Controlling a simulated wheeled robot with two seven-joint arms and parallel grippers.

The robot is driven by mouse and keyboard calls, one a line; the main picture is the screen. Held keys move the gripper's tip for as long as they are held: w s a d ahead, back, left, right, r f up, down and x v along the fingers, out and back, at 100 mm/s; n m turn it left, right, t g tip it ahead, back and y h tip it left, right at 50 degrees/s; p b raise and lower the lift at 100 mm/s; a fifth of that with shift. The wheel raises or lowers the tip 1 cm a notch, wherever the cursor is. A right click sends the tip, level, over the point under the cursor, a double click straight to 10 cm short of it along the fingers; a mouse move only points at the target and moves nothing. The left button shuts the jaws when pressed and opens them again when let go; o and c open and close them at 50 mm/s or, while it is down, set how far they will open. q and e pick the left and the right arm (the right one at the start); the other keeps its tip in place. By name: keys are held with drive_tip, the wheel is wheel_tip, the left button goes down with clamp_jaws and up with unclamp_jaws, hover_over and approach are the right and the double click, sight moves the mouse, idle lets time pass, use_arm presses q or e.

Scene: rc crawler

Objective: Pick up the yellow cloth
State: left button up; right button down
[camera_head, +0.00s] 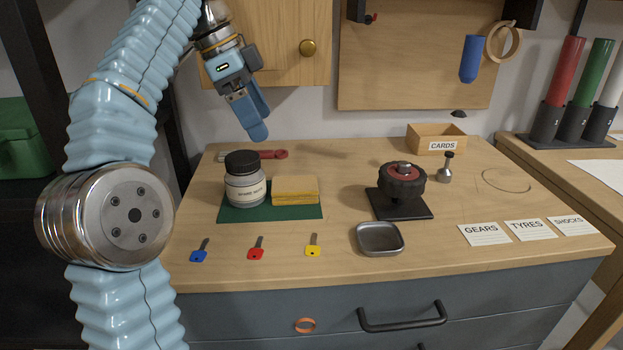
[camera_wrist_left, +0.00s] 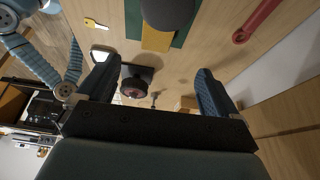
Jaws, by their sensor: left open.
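The yellow cloth (camera_head: 296,190) lies folded in a flat stack on a dark green mat (camera_head: 268,214) on the workbench. It stands just right of a jar (camera_head: 245,183) with a black lid and a white label. My left gripper (camera_head: 257,133) is above the back of the bench, pointing down, apart from the cloth and empty. In the left wrist view the gripper (camera_wrist_left: 155,88) shows its two fingers wide apart. The cloth (camera_wrist_left: 157,38) shows there at the top, partly hidden by the dark jar lid (camera_wrist_left: 168,12). My right gripper is not in view.
A red wrench (camera_head: 262,155) lies behind the jar. Blue (camera_head: 199,254), red (camera_head: 256,252) and yellow (camera_head: 313,249) keys lie in front of the mat. A metal tray (camera_head: 379,239), a wheel on a black stand (camera_head: 402,184) and a cards box (camera_head: 437,140) are to the right.

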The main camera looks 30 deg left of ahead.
use_arm(q)
drive_tip(key=f, duration=0.1)
hover_over(294, 184)
drive_tip(key=s+a, duration=0.1)
drive_tip(key=a, duration=0.1)
drive_tip(key=f, duration=0.6)
drive_tip(key=shift+a+f, duration=0.2)
drive_tip(key=shift+f, duration=0.1)
drive_tip(key=x, duration=0.5)
drive_tip(key=shift+s+d+f, duration=0.1)
drive_tip(key=shift+d+f, duration=0.05)
drive_tip(key=shift+c, duration=0.2)
drive_tip(key=c, duration=1.1)
